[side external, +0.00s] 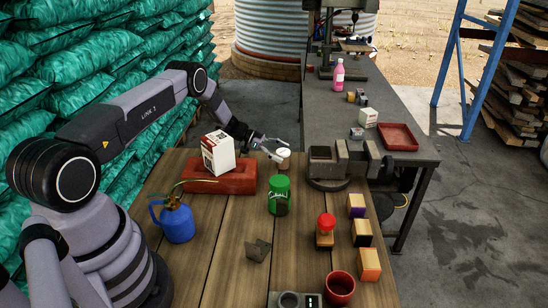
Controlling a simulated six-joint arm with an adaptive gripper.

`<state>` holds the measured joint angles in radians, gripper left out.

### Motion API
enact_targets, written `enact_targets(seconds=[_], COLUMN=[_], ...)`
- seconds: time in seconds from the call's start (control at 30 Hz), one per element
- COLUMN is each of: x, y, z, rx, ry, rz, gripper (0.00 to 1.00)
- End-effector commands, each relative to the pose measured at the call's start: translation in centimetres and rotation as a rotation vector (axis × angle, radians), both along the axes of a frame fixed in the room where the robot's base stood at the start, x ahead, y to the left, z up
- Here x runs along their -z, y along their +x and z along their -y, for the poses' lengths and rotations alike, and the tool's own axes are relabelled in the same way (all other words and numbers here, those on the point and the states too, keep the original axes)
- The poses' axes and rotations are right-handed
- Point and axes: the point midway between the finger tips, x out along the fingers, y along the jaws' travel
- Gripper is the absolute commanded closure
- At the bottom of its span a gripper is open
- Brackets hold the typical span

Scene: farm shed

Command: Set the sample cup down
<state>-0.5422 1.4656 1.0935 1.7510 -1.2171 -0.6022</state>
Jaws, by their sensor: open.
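The sample cup appears to be the small pale, round-topped cup (284,161) near the far edge of the wooden table (215,240), behind the green jar. It looks upright and seems to stand on the table. My gripper (279,149) is open right beside it, reaching in from the left, with its fingertips at the cup's upper part. I cannot tell whether a finger touches it.
A red block (235,181) bearing a white box (217,153) lies left of the cup. A vise (328,165) stands to the right. Nearer are a blue oil can (177,222), a red cup (339,287), a grey bracket (258,250) and several wooden blocks (369,264).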

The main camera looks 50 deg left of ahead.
Motion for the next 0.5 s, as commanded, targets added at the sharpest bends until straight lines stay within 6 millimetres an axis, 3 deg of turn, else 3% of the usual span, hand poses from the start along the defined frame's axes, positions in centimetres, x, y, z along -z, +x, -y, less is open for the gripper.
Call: enact_targets(seconds=[0.17, 0.5], x=[-0.7, -3.4], y=[-0.3, -4.1], z=[-0.7, -6.2], rx=[-0.003, -0.004], ry=[0.001, 0.001], rz=[0.001, 0.001], gripper=[0.26, 0.26])
